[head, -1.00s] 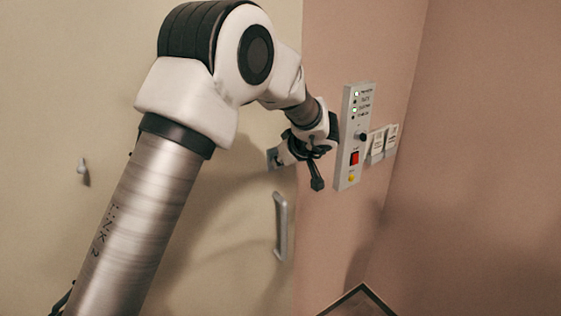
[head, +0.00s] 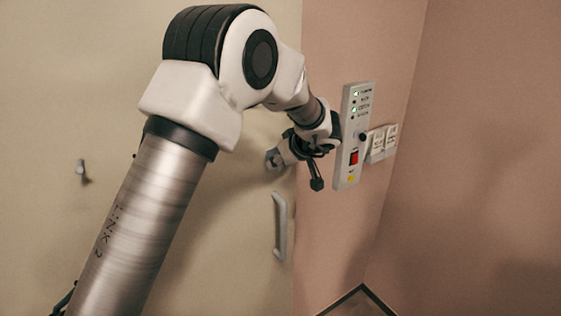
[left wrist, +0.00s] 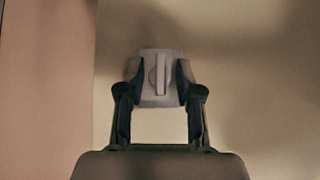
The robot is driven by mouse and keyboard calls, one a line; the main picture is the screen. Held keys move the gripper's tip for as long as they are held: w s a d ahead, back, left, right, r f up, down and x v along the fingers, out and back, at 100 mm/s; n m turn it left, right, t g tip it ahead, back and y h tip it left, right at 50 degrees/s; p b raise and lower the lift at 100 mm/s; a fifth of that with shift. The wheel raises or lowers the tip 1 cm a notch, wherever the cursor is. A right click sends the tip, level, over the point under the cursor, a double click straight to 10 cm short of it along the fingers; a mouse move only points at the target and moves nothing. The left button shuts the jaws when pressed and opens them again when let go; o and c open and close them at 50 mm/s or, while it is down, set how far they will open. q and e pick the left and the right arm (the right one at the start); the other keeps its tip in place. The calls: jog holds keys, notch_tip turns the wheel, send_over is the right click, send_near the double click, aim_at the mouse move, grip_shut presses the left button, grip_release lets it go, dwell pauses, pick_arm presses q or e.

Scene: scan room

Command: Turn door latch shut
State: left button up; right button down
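The door latch is a pale square plate with a narrow upright turn piece (left wrist: 159,76) in the left wrist view. In the head view the latch (head: 271,160) is small, near the door's right edge and above the handle, partly covered by my gripper. My left gripper (left wrist: 158,82) is open, with one dark finger on each side of the turn piece. Gaps show between the fingers and the turn piece; contact with the plate is unclear. It also shows at the latch in the head view (head: 280,155). My right gripper is in neither view.
The cream door (head: 235,235) carries a grey pull handle (head: 280,226) below the latch and a small hook (head: 82,171) at left. A control panel (head: 352,137) and white switches (head: 383,142) are on the pink wall, close right of my wrist.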

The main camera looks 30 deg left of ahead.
pick_arm(q)
jog(key=v, duration=1.2)
jog(key=shift+w, duration=0.1)
